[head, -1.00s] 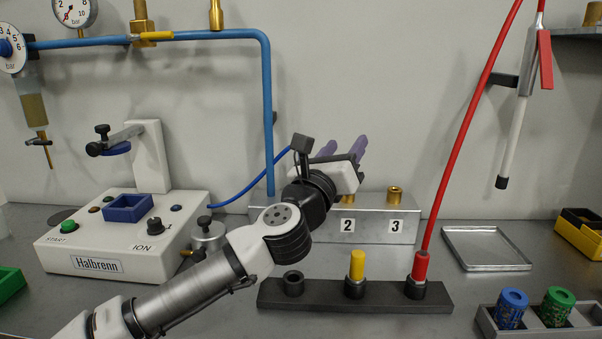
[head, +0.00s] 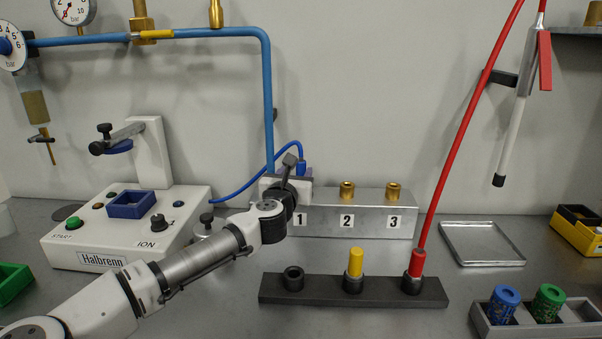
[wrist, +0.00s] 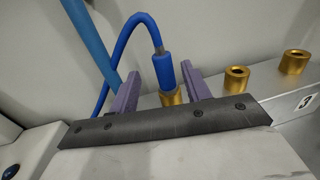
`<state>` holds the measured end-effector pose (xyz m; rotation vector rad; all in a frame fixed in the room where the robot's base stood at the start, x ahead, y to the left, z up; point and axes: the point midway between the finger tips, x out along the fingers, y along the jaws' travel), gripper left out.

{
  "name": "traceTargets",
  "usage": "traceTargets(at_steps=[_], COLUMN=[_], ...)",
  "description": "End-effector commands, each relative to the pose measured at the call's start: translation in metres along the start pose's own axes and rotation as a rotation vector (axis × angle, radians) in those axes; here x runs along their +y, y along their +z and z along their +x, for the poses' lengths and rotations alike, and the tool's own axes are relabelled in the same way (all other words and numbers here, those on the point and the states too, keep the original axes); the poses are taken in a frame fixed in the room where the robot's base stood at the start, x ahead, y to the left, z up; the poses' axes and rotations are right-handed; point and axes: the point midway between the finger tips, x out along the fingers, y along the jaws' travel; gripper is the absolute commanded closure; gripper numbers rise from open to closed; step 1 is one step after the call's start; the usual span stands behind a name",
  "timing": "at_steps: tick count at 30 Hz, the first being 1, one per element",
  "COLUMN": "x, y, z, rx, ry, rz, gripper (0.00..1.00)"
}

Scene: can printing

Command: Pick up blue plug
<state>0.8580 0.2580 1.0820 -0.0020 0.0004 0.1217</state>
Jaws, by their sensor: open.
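The blue plug (wrist: 164,72) stands upright in a brass socket (wrist: 174,98) of the metal block, with a blue hose curving from its top. In the head view the plug (head: 301,168) shows just above my gripper, at position 1. My gripper (wrist: 163,92) is open, its two purple fingers on either side of the plug's lower part and the socket. I cannot tell whether either finger touches it. In the head view my gripper (head: 293,180) hides socket 1.
Brass sockets 2 (head: 347,191) and 3 (head: 393,192) are empty. A black holder (head: 323,290) in front carries a yellow plug (head: 355,262) and a red plug (head: 417,262). The white Halbrenn machine (head: 70,246) stands left. A metal tray (head: 482,258) lies right.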

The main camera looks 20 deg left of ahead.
Motion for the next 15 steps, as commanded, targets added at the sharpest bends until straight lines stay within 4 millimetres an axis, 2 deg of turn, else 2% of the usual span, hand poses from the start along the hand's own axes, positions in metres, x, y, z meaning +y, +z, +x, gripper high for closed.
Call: traceTargets(at_steps=[9,15], x=[-0.004,-0.004], y=[0.003,0.001], z=[0.043,0.048], rx=[0.000,0.000], ry=[0.000,0.001], rz=[-0.002,-0.001], gripper=[0.52,0.52])
